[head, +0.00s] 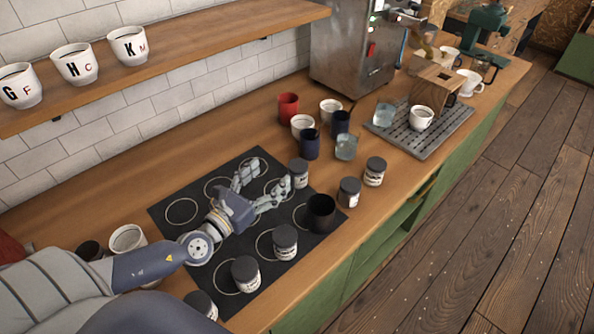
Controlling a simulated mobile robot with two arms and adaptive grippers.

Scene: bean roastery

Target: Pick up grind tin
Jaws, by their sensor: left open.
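Several small tins with dark grey lids and white labels stand on and around the black mat (172,222). The labels are too small to read, so I cannot tell which is the grind tin. One tin (299,175) stands upright at the mat's far right edge. My left gripper (268,175) is open and empty over the mat, its fingers spread just left of that tin. Two more tins, a middle one (285,241) and a nearer one (245,274), stand on the mat. Another tin (200,304) is partly hidden at the bottom. My right gripper is out of view.
Right of the mat stand two tins (349,192) (375,172). A black cup (320,214) sits on the mat's right edge. Cups and glasses, including a red cup (288,106), cluster behind. A drip tray (440,136) and a steel machine (352,50) stand farther back.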

